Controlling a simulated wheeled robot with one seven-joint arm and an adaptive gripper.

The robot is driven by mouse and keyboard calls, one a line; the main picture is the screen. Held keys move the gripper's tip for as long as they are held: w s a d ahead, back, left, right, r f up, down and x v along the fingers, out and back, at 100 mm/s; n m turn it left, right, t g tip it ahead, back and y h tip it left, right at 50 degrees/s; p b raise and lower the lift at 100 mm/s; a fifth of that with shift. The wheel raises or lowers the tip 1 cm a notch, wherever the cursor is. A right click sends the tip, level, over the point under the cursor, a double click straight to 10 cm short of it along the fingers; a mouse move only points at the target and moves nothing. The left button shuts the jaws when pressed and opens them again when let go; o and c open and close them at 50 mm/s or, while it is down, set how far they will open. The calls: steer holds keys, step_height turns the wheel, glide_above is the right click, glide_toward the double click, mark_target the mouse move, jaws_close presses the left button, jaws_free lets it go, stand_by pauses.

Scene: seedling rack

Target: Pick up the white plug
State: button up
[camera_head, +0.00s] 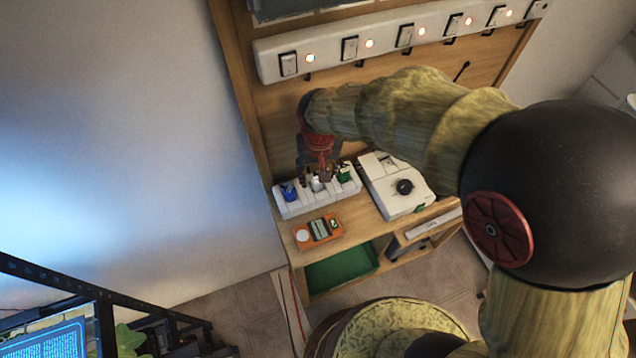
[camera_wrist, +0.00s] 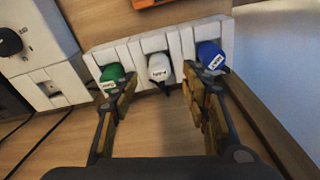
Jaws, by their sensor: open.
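The white plug (camera_wrist: 159,68) stands in the middle of a white power strip (camera_wrist: 138,51), between a green plug (camera_wrist: 112,75) and a blue plug (camera_wrist: 210,56). In the head view the white plug (camera_head: 317,185) is partly hidden by my gripper (camera_head: 319,176), which is just above the strip (camera_head: 291,207). In the wrist view my gripper (camera_wrist: 158,82) is open and empty. Its left finger is by the green plug and its right finger lies between the white and blue plugs. The white plug shows between the fingertips; I cannot tell whether they touch it.
A white device with a black knob (camera_head: 404,187) stands right of the strip. An orange tray (camera_head: 303,241) with small items lies in front of it. A green bin (camera_head: 341,270) sits below the tabletop (camera_head: 358,226). A long switch panel (camera_head: 330,46) runs across the wooden back board.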

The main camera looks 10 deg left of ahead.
mark_target(317, 179)
steer(key=f, duration=0.3)
steer(key=shift+w+f, duration=0.2)
steer(key=shift+f, duration=0.05)
steer(key=c, duration=0.3)
jaws_close()
